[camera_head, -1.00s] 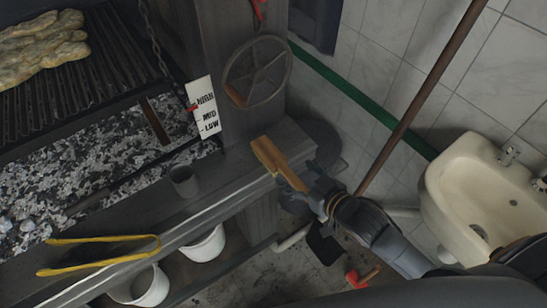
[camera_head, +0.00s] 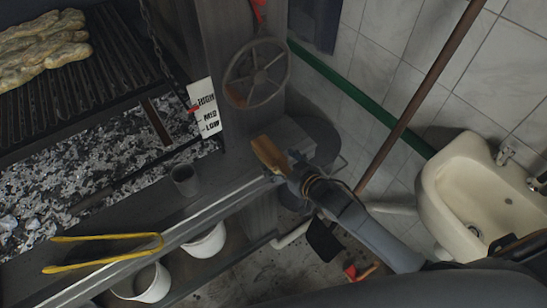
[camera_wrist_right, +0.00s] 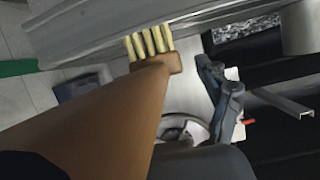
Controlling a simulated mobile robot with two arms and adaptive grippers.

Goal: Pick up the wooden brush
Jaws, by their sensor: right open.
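The wooden brush (camera_head: 269,154) is at the right end of the grill's front ledge. Its brown wood shows in the head view, and its near part is hidden behind my right gripper (camera_head: 289,173). In the right wrist view the brush's wooden body (camera_wrist_right: 120,105) is large and close, with pale bristles (camera_wrist_right: 150,41) at its far end. One dark finger shows to the right of the wood, with a gap between them. The other finger is not clearly seen. The right gripper is open at the brush. My left gripper is not in view.
Yellow tongs (camera_head: 105,258) and a grey cup (camera_head: 185,181) are on the ledge (camera_head: 215,195). White buckets (camera_head: 205,243) stand below. A round handwheel (camera_head: 257,73) is on the post above. A brown pole (camera_head: 420,95) and a sink (camera_head: 445,190) are at the right.

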